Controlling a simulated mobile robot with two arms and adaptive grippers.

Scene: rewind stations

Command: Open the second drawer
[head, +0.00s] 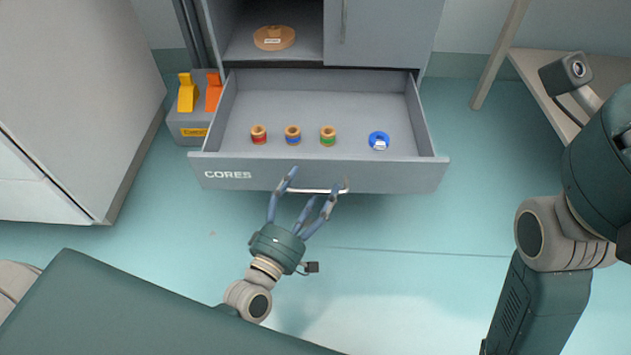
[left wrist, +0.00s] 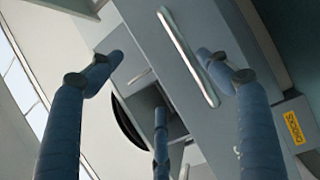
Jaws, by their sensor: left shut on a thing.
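The grey drawer (head: 225,182) marked CORES is pulled out, with its inside showing from above. Its pale bar handle (head: 318,191) is on the front panel; it also shows in the left wrist view (left wrist: 188,58). My left gripper (head: 316,184) is at this handle, its fingers spread along the bar and shut on it. In the left wrist view the fingers (left wrist: 155,75) reach towards the drawer front on either side of the bar. My right gripper is out of view.
Above are an open shelf with a brown disc (head: 274,38) and a closed door (head: 385,32). Floor before the drawer is clear.

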